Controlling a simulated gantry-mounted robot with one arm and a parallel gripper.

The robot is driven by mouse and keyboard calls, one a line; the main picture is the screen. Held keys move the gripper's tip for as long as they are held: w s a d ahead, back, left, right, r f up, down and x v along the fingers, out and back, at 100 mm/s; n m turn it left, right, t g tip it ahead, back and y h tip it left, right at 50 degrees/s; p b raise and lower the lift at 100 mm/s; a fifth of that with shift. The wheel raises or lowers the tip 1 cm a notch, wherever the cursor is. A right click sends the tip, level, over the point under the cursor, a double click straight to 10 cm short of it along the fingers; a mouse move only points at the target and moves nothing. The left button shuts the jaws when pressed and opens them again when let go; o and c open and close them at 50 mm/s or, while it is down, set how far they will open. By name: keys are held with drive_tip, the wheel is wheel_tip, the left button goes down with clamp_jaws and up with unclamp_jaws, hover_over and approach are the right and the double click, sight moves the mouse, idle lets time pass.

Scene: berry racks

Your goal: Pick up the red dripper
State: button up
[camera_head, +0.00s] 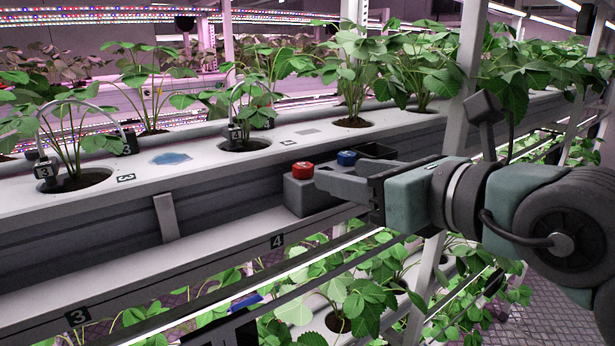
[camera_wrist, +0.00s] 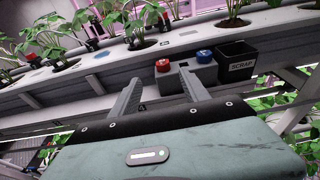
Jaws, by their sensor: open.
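The red dripper (camera_head: 303,170) sits upright on top of a grey block-like holder (camera_head: 298,196) at the side of the white planting trough. In the wrist view the red dripper (camera_wrist: 162,65) shows beyond and between my fingertips, apart from them. A blue dripper (camera_head: 347,158) sits beside it to the right, also seen in the wrist view (camera_wrist: 204,56). My gripper (camera_head: 338,178) is open and empty, its fingers close to the holder's right front in the head view. In the wrist view my gripper (camera_wrist: 159,82) points toward the holder. Part of the holder is hidden behind my fingers.
A black bin marked SCRAP (camera_wrist: 238,62) stands right of the blue dripper. The white trough (camera_head: 205,160) holds strawberry plants in round holes, with black clips and thin tubes. A light bar and lower plants lie below. A white post (camera_head: 462,85) rises behind my arm.

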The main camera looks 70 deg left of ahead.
sight(309, 168)
drive_tip(key=p+x, duration=0.1)
drive_tip(key=x, duration=0.4)
drive_tip(key=p+x, duration=0.1)
drive_tip(key=x, duration=0.4)
drive_tip(key=shift+w+f, duration=0.2)
drive_tip(key=shift+c, duration=0.5)
clamp_jaws()
